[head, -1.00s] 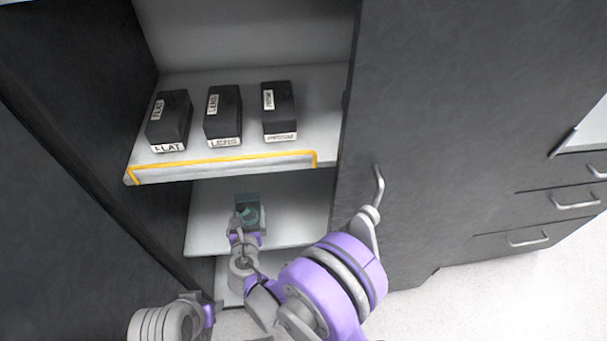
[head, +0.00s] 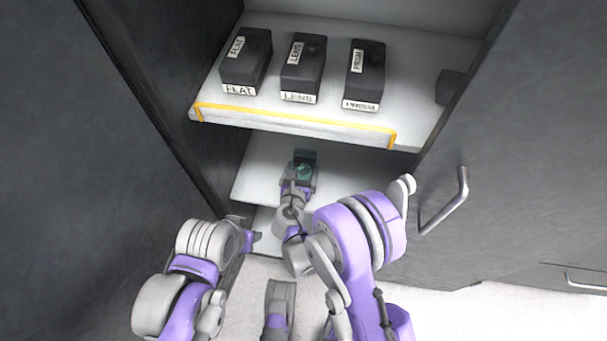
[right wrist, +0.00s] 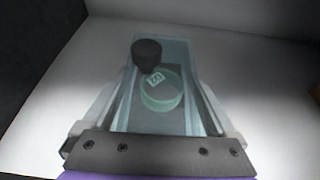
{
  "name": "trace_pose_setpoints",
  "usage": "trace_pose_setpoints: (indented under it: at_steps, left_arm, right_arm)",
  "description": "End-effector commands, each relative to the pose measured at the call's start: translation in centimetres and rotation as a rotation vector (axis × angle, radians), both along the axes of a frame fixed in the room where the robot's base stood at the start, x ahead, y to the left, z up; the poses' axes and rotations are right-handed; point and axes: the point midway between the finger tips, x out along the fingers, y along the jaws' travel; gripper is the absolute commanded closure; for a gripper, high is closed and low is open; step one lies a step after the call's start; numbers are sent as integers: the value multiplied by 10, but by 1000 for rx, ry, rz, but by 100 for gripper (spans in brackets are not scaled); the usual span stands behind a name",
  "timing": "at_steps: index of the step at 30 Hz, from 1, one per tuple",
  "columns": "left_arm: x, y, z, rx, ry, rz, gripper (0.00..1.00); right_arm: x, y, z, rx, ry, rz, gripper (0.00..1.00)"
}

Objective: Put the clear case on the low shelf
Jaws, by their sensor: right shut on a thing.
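The clear case (head: 306,158) is a teal, see-through box. In the right wrist view, the case (right wrist: 160,55) shows a round glass disc with a small label and a dark round knob. My right gripper (head: 300,182) is shut on its near end, with a finger along each side (right wrist: 160,125). The case is over the low shelf (head: 262,172), under the upper shelf; I cannot tell whether it touches the surface. My left gripper (head: 246,230) is in front of the cabinet at left, away from the case; its jaw opening is unclear.
The upper shelf (head: 225,108), edged in orange, holds black boxes marked FLAT (head: 247,60), LENS (head: 304,68) and PRISM (head: 364,75). A dark object (head: 449,87) sits at its right. A door with a handle (head: 445,203) stands at right. The low shelf around the case is clear.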

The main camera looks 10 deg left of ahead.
Motion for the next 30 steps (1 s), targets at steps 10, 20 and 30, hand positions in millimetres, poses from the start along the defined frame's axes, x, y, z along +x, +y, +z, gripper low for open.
trace_pose_setpoints:
  at_steps: [10, 20, 30]
  left_arm:
    - [1, 0, -9, 0, 3, 0, 50]
    - [2, 0, -13, 0, 4, 0, 50]
    - [1, 0, -8, 0, 3, 0, 50]
  right_arm:
    - [0, 0, -34, 0, -1, 1, 79]
    - [0, 0, -37, 0, 0, 0, 2]
    - [0, 0, -32, 0, -1, 0, 0]
